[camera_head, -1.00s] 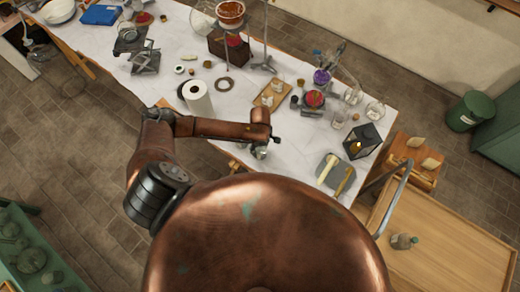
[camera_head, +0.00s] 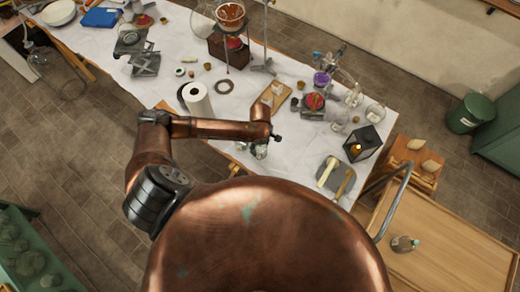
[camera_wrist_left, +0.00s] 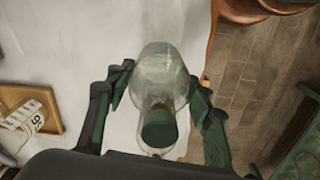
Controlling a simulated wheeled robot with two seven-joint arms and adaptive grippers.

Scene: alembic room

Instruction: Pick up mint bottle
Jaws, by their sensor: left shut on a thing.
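The mint bottle (camera_wrist_left: 160,72) is a clear glass bottle with a dark green stopper. In the left wrist view it sits between the two dark fingers of my left gripper (camera_wrist_left: 160,100), which is shut on it. The stopper end is nearest the wrist. In the head view my left gripper (camera_head: 260,149) is at the near edge of the white-topped table (camera_head: 225,120); the bottle there is too small to make out clearly. I cannot tell whether its base touches the table. My right gripper is not in view.
A grey board (camera_head: 341,174) and a black lantern (camera_head: 363,143) are to the right. Another bottle (camera_head: 404,243) stands on the wooden cart (camera_head: 450,262).

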